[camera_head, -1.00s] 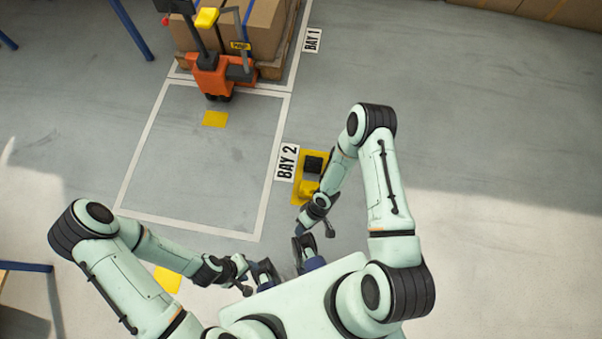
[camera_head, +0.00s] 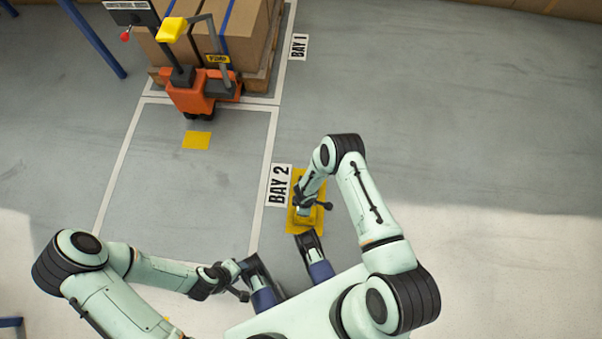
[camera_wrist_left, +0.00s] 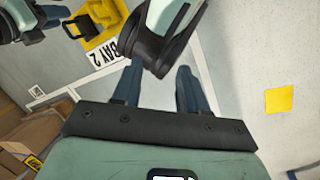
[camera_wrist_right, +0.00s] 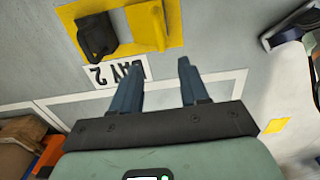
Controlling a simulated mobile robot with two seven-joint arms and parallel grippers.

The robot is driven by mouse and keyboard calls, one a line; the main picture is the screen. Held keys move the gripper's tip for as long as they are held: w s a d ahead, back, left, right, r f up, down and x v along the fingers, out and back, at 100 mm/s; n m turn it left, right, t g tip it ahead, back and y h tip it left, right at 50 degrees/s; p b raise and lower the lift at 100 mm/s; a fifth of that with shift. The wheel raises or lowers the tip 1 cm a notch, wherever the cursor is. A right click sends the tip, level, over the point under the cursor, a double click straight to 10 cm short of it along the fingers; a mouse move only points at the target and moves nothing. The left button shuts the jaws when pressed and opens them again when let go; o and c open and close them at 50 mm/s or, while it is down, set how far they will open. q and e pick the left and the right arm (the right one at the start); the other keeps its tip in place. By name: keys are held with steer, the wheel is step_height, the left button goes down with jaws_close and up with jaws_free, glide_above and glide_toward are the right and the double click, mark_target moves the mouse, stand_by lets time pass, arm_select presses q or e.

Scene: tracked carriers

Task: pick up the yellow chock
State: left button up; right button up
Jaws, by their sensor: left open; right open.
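The yellow chock (camera_wrist_right: 148,24) lies on a yellow floor plate (camera_wrist_right: 124,47), shown at the top of the right wrist view. In the head view my right wrist partly covers the chock (camera_head: 316,215) and its plate (camera_head: 291,220) beside the BAY 2 sign. My right gripper (camera_wrist_right: 160,72) is open and empty. The chock is apart from it, beyond the fingertips in the right wrist view. My left gripper (camera_wrist_left: 160,66) is open and empty, farther from the plate (camera_wrist_left: 97,40), which shows at the upper left of the left wrist view.
A black block (camera_wrist_right: 97,37) sits beside the chock on the plate. The BAY 2 sign (camera_head: 279,185) lies next to the plate. An orange pallet truck (camera_head: 195,92) stands before strapped boxes (camera_head: 250,35). The floor right of the plate is clear.

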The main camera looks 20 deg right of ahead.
step_height(320, 180, down, 9)
steer(key=b, duration=0.4)
arm_select(q)
steer(key=w+a+f+t+y, duration=0.1)
steer(key=w+a+f+t, duration=0.1)
steer(key=w+a+f, duration=0.35)
arm_select(e)
steer(key=shift+f+b, duration=0.3)
steer(key=shift+d+f, duration=0.1)
steer(key=shift+f, duration=0.15)
step_height(320, 180, down, 5)
steer(key=b, duration=0.3)
steer(key=shift+d+r, duration=0.1)
steer(key=shift+r, duration=0.1)
arm_select(q)
step_height(320, 180, down, 6)
steer(key=s+g, duration=0.1)
steer(key=s, duration=0.1)
steer(key=shift+s+d+r+n, duration=0.15)
steer(key=shift+s+d+n, duration=0.25)
arm_select(e)
steer(key=shift+r, duration=0.1)
jaws_close()
